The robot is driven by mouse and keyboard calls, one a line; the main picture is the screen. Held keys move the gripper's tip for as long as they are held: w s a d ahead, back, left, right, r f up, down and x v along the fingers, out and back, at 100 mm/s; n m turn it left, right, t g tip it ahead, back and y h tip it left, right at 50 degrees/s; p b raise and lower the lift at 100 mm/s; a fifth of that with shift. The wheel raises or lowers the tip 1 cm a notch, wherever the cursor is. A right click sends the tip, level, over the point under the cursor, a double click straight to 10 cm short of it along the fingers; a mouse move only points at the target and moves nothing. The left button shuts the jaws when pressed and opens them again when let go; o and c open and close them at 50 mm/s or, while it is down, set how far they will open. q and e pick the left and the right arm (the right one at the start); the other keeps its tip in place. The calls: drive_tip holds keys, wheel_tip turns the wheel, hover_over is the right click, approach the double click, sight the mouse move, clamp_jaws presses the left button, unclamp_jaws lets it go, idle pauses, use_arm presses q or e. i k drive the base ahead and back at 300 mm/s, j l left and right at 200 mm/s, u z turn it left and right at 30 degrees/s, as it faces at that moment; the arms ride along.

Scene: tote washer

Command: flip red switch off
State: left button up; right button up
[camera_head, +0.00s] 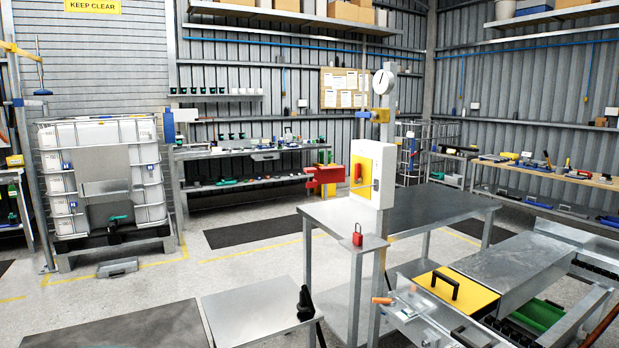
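The red switch (358,172) is a small red handle on a yellow plate on the front of a white box (383,168). The box is mounted on a grey post above a metal table. The handle looks upright, but it is too small to read any on or off mark. A red padlock (357,238) hangs below the box, near the table's front edge. Neither of my grippers can be made out in the head view, and nothing is seen touching the switch.
A metal table (440,205) stands behind and around the post. A low metal-topped stand (255,308) with a small black object is in front. A yellow lid with a black handle (455,290) lies at right. Open floor (240,270) is at left.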

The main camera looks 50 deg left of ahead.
sight(358, 179)
drive_tip(key=u, duration=1.35)
drive_tip(key=i+l+z, duration=0.1)
drive_tip(key=i+z, duration=0.3)
drive_tip(key=i, duration=0.35)
drive_tip(key=i+j+z, duration=0.15)
drive_tip(key=i+z, duration=0.25)
drive_tip(key=i, duration=0.3)
